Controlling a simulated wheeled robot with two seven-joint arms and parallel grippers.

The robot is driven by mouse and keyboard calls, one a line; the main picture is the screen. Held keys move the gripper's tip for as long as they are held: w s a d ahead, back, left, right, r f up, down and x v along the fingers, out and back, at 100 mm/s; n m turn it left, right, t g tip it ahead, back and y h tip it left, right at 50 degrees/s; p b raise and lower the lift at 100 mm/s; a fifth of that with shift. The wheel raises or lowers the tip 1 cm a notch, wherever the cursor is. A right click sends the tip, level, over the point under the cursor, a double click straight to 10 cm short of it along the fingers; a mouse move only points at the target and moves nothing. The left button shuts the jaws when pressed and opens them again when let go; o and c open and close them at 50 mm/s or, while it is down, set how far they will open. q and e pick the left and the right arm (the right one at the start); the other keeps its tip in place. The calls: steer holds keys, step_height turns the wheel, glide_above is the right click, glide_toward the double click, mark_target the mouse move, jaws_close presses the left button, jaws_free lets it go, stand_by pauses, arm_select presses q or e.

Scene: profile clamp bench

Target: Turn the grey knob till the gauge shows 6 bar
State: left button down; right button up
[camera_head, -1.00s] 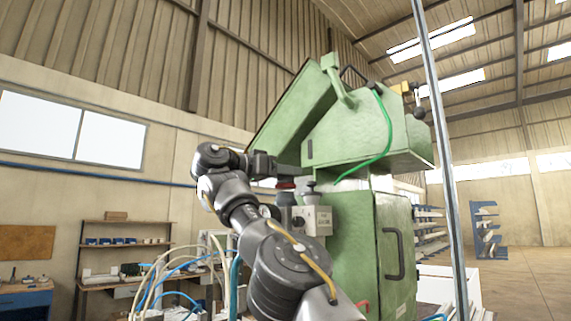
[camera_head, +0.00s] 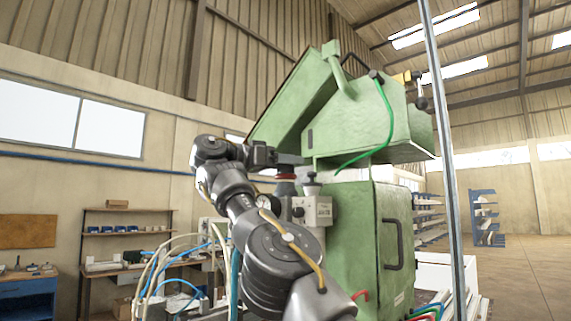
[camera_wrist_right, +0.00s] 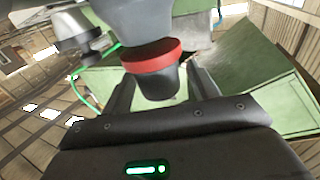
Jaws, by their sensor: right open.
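A dark grey knob with a red ring (camera_head: 286,177) stands on the air unit (camera_head: 318,211) on the side of the green machine. In the right wrist view the red-ringed knob (camera_wrist_right: 152,57) shows large, partly beyond and between my fingers; I cannot tell if they touch it. My right gripper (camera_head: 290,160) is open, close above this knob in the head view. A round white gauge (camera_head: 264,201) sits below, partly behind my arm; its reading is too small to tell. My left gripper is not in view.
The green machine (camera_head: 352,230) fills the space right of the knobs, with a green hose (camera_head: 388,120). Loose hoses (camera_head: 160,270) hang left of my arm. A metal post (camera_head: 447,150) stands at the right.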

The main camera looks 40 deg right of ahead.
steer(key=p+v, duration=0.4)
steer(key=v, duration=0.6)
steer(key=shift+a, duration=0.35)
steer(key=shift+w, duration=0.1)
